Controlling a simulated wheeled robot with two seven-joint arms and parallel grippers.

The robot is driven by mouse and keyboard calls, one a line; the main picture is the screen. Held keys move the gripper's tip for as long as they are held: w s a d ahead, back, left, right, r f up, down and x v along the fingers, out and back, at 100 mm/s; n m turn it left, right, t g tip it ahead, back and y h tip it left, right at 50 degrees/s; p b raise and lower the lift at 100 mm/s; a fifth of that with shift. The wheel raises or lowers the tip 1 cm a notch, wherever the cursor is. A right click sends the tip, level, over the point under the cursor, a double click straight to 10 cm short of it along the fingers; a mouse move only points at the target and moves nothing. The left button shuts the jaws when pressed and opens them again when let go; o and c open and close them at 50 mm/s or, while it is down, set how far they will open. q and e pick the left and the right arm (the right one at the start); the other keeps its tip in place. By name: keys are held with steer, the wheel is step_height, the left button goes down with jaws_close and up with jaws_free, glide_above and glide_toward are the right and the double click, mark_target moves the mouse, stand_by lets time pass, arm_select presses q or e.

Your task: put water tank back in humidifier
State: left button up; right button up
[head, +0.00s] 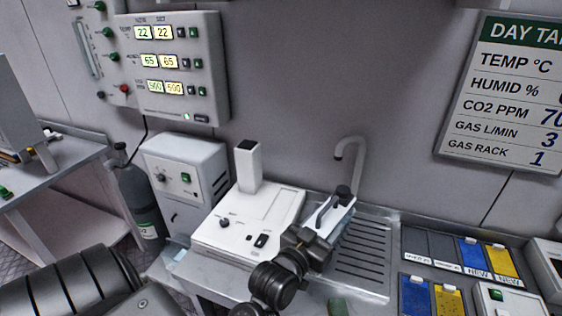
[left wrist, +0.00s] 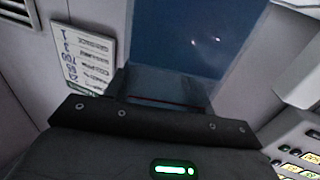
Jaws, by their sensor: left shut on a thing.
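The humidifier (head: 233,228) is a white box with a short white chimney, a knob and a dark switch, standing on the bench at centre. My left gripper (head: 322,234) is at the right of the humidifier, over the sink side. It is shut on the water tank (head: 340,222), a pale box with a dark handle on top, held tilted and apart from the humidifier's chimney. In the left wrist view the tank (left wrist: 195,35) shows as a blue translucent block beyond the dark gripper. The gripper hides part of the tank, and its underside is not visible. My right gripper is not in view.
A tap (head: 358,165) rises behind the tank. A grooved metal drainer (head: 362,262) lies at its right. A grey-white cabinet (head: 185,178) and a gas bottle (head: 138,205) stand left of the humidifier. Blue and yellow packs (head: 472,252) lie at the right.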

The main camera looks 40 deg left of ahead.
arm_select(q)
steer(key=w+a+r+n+y+p, duration=0.1)
steer(key=a+p, duration=0.4)
steer(key=a, duration=0.5)
steer(key=w+a+r+n+y+p, duration=0.2)
steer(key=w+a+r+y+p, duration=0.1)
steer(key=a, duration=0.8)
steer(key=w+y+p, duration=0.1)
steer(key=w+p, duration=0.1)
steer(key=w, duration=0.1)
steer(key=shift+w+r+n+g+y+p, duration=0.2)
steer(key=shift+n+g+y+p, duration=0.1)
steer(key=shift+g+p, duration=0.1)
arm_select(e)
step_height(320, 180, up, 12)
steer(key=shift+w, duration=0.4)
arm_select(q)
steer(key=shift+f, duration=0.15)
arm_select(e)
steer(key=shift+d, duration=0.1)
arm_select(q)
step_height(320, 180, down, 7)
steer(key=b, duration=0.7)
steer(key=shift+r, duration=0.2)
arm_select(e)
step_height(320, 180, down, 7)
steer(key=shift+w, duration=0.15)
